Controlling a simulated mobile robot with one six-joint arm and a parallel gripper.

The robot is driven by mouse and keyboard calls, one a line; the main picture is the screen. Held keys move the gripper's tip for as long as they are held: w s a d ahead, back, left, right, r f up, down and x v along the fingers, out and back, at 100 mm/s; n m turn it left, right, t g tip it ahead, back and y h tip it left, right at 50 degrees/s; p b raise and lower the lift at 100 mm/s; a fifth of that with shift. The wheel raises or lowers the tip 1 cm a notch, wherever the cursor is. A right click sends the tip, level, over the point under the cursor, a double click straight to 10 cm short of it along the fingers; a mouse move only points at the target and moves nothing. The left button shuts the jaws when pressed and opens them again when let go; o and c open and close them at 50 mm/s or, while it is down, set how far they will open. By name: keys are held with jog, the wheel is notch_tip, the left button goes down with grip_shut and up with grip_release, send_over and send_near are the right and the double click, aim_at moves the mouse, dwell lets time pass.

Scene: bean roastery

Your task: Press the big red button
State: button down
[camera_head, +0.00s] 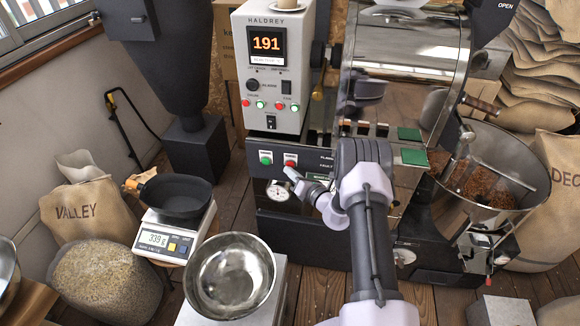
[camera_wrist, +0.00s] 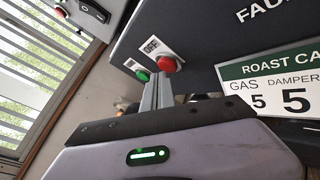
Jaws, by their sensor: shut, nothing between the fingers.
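The big red button (camera_head: 291,164) sits on the dark lower panel of the roaster, right of a green button (camera_head: 266,161). In the wrist view the red button (camera_wrist: 167,64) stands out from the panel below a white label reading OFF. My gripper (camera_head: 289,173) is shut and empty, its fingertips just below the red button in the head view. In the wrist view the closed fingers (camera_wrist: 158,80) reach up close beside the red button and the green button (camera_wrist: 143,75). I cannot tell whether the tips touch the red button.
A roast card (camera_wrist: 275,90) is on the panel to the right. The control box (camera_head: 272,75) above has small red and green lights or buttons. A scale (camera_head: 170,242) with a dark pan and a steel bowl (camera_head: 229,272) stand front left.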

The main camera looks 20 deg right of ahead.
jog(key=shift+w+d+b, duration=0.25)
jog(key=shift+w+b, duration=0.1)
dwell(0.5)
jog(key=shift+s+a, duration=0.1)
jog(key=shift+s+a+p, duration=0.35)
jog(key=shift+s, duration=0.25)
jog(key=shift+s+a+p, duration=0.4)
jog(key=shift+s+a, duration=0.3)
jog(key=shift+s, duration=0.35)
jog(key=shift+s+a+p, duration=0.4)
jog(key=shift+s+a, duration=0.3)
jog(key=shift+s, duration=0.35)
